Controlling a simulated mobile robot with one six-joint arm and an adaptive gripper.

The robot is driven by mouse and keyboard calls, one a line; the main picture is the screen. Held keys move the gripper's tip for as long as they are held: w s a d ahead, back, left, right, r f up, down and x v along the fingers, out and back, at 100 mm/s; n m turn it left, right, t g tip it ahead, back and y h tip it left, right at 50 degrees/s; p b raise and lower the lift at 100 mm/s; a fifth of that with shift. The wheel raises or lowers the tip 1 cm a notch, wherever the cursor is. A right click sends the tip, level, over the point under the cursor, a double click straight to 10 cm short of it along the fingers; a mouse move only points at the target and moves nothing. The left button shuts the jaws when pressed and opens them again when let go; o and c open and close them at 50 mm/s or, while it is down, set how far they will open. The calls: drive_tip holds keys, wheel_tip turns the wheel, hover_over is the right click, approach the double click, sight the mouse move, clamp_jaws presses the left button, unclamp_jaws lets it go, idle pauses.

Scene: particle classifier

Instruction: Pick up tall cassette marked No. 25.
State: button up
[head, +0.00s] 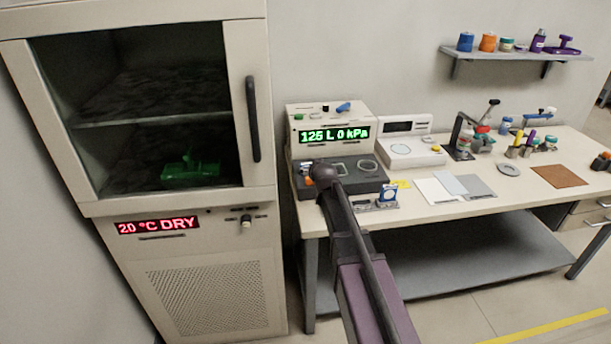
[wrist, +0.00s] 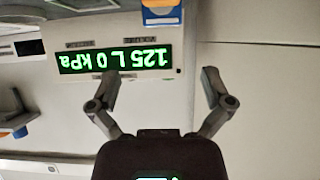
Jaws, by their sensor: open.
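No marking is readable on either, so I cannot tell which is No. 25. In the wrist view, which is upside down, a blue-and-white item with an orange patch (wrist: 161,12) is cut off by the top edge; it may be the cassette. My gripper (wrist: 160,82) is open and empty, fingers apart before the green display. In the head view its fingers cannot be made out.
The display unit reading 125 L 0 kPa (head: 334,134) stands behind a dark instrument block (head: 345,179). A glass-front cabinet (head: 245,185) is at left. Flat grey and white plates (head: 435,191) lie to the right on the bench (head: 520,196). A shelf (head: 515,54) hangs above.

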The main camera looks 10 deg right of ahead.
drive_tip(key=shift+b+x, duration=2)
drive_tip(key=shift+x, duration=2.3)
drive_tip(key=shift+b+x, duration=1.25)
drive_tip(key=shift+x, duration=1.35)
drive_tip(key=shift+a, duration=0.1)
drive_tip(key=c, duration=0.9)
